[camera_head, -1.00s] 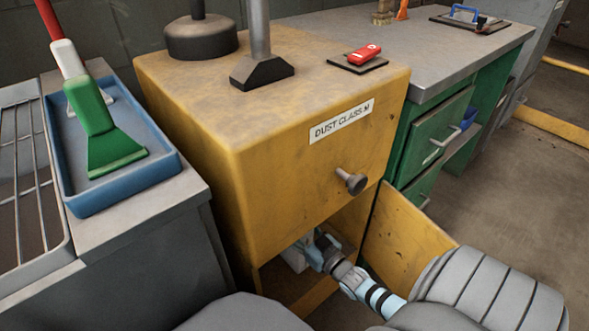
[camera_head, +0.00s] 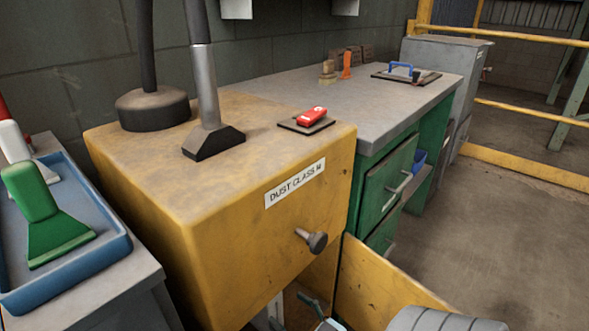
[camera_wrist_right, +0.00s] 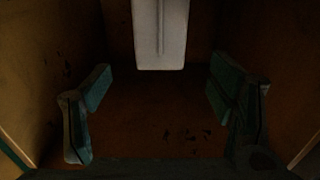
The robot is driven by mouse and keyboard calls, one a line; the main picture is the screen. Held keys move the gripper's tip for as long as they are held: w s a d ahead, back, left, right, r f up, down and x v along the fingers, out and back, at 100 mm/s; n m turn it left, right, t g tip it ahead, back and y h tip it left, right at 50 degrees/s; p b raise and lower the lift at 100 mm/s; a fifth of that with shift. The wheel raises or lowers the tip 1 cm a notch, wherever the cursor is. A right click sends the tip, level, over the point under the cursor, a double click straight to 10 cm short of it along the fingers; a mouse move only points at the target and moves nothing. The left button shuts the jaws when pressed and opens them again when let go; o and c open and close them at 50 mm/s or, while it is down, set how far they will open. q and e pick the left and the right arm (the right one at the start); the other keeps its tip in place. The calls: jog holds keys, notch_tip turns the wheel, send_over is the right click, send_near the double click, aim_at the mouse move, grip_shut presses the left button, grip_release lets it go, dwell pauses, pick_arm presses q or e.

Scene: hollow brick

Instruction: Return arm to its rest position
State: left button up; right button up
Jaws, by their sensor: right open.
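My right gripper (camera_head: 312,302) shows at the bottom edge of the head view, low inside the open lower compartment of the yellow cabinet (camera_head: 225,255). Most of its arm is cut off by the frame. In the right wrist view my right gripper (camera_wrist_right: 160,66) has its two fingers wide apart with nothing between them. A pale block-like thing (camera_wrist_right: 160,35) hangs or stands ahead, beyond the fingertips and apart from them. The compartment around it is dark. My left gripper is not in view.
The cabinet's open yellow door (camera_head: 375,290) stands right of my right gripper. A dark knob (camera_head: 312,240) sticks out above it. A green bench (camera_head: 385,190) stands behind, and a blue tray (camera_head: 75,265) lies at left. The floor at right is clear.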

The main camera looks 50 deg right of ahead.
jog(key=shift+s, duration=1.05)
